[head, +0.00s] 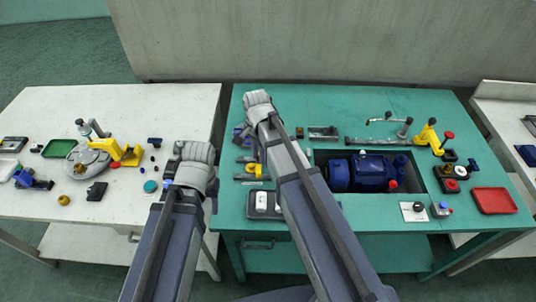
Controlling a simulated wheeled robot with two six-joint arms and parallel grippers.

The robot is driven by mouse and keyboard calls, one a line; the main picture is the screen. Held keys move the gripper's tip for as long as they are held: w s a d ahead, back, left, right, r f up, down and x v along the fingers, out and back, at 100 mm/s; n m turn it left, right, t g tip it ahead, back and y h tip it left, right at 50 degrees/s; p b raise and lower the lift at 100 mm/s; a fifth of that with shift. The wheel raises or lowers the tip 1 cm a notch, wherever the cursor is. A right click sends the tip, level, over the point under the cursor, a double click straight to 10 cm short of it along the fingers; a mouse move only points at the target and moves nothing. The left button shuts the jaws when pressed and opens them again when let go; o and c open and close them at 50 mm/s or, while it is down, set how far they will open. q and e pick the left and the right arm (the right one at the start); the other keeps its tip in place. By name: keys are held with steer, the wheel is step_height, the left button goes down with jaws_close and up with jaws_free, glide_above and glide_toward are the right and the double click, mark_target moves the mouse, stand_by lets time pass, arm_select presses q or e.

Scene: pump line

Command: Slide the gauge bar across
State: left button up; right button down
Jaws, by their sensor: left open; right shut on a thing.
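A long grey metal bar (378,139) lies on the green bench behind the recess; it may be the gauge bar, but I cannot be sure. My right gripper (257,105) is over the left back part of the green bench, well left of that bar. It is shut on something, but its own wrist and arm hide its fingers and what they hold. My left gripper (191,160) is open, near the right edge of the white table; its fingertips are mostly hidden by its wrist.
A blue pump (367,173) sits in the recess of the green bench (425,100). A yellow clamp (428,135), a red tray (493,200) and small parts stand to the right. The white table (150,98) holds a round grey plate (84,158), a yellow bracket (107,147) and a green tray (58,148).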

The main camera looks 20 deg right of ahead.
steer(key=a, duration=0.2)
steer(key=w+a, duration=0.1)
steer(key=a, duration=0.2)
steer(key=w+a, duration=0.1)
steer(key=a, duration=0.1)
steer(key=shift+w+a, duration=0.1)
steer(key=shift+a, duration=0.2)
arm_select(q)
steer(key=shift+a, duration=0.1)
arm_select(e)
steer(key=c, duration=0.7)
jaws_free()
steer(key=shift+a, duration=0.1)
steer(key=shift+o, duration=0.2)
arm_select(q)
steer(key=shift+r, duration=0.15)
arm_select(e)
steer(key=shift+r, duration=0.15)
arm_select(q)
step_height(320, 180, up, 8)
steer(key=p, duration=0.7)
steer(key=shift+f+p, duration=0.2)
steer(key=shift+p, duration=0.2)
arm_select(e)
step_height(320, 180, up, 8)
steer(key=shift+f, duration=0.25)
